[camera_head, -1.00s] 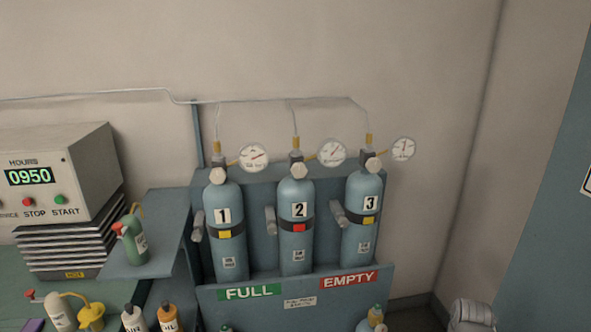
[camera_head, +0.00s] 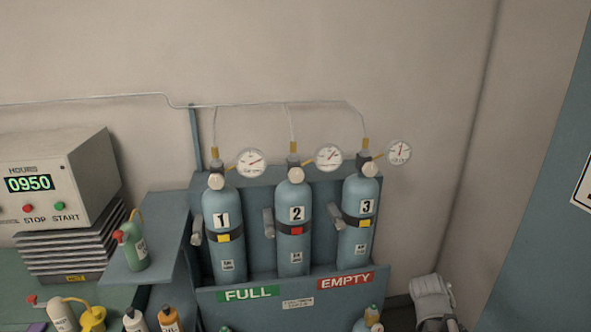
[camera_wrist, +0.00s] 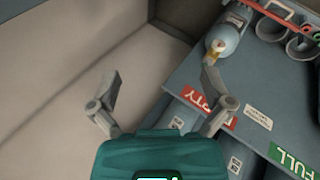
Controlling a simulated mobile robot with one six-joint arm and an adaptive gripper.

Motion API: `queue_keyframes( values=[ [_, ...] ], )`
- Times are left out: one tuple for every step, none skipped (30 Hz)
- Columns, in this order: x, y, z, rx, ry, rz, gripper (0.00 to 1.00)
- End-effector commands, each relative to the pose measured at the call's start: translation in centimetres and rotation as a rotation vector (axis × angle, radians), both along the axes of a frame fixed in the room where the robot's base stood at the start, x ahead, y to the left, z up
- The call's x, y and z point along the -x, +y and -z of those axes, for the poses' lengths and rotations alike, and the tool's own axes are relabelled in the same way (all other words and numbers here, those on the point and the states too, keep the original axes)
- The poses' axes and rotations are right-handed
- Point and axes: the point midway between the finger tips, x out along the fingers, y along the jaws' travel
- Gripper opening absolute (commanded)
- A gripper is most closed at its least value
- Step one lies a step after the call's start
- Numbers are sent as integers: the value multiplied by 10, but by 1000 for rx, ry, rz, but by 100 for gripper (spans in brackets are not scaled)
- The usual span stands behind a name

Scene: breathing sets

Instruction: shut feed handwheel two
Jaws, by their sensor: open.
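The cylinder marked 2 (camera_head: 292,255) stands upright in the middle of the blue rack, with a red tag on its black strap. A pale round handwheel (camera_head: 296,174) sits at the front of its valve. I cannot tell from its look whether it is open or shut. A gauge (camera_head: 328,157) is at the valve's upper right. In that view, cylinder 2's handwheel is not visible.
Cylinders 1 (camera_head: 222,262) and 3 (camera_head: 355,250) flank cylinder 2, each with its own handwheel and gauge. Grey knobs stick out at the cylinders' left sides. Thin pipes rise behind. A shelf with a green bottle (camera_head: 134,244) is left. Floor right of the rack is mostly clear.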

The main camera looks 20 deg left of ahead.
Motion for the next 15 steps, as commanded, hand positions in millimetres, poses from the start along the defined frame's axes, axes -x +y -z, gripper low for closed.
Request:
queue_keyframes(
  values=[
    [-19, 15, -21, 88, -42, -113, 100],
    [-29, 23, -31, 147, -66, -183, 100],
    [-41, 35, -44, 228, -99, -275, 100],
    [-49, 45, -54, 292, -123, -345, 100],
    [-57, 56, -64, 355, -145, -413, 100],
    [-68, 71, -78, 443, -176, -504, 100],
    [-75, 84, -89, 510, -198, -571, 100],
    [-81, 97, -99, 578, -220, -637, 100],
    [-88, 115, -113, 672, -251, -725, 100],
    [-93, 130, -123, 744, -272, -789, 100],
    [-98, 145, -134, 818, -293, -854, 100],
    [-102, 166, -147, 917, -322, -936, 100],
    [-104, 183, -157, 993, -344, -998, 100],
    [-106, 200, -166, 1072, -365, -1057, 100],
    [-107, 223, -178, 1177, -395, -1135, 100]
  ],
)
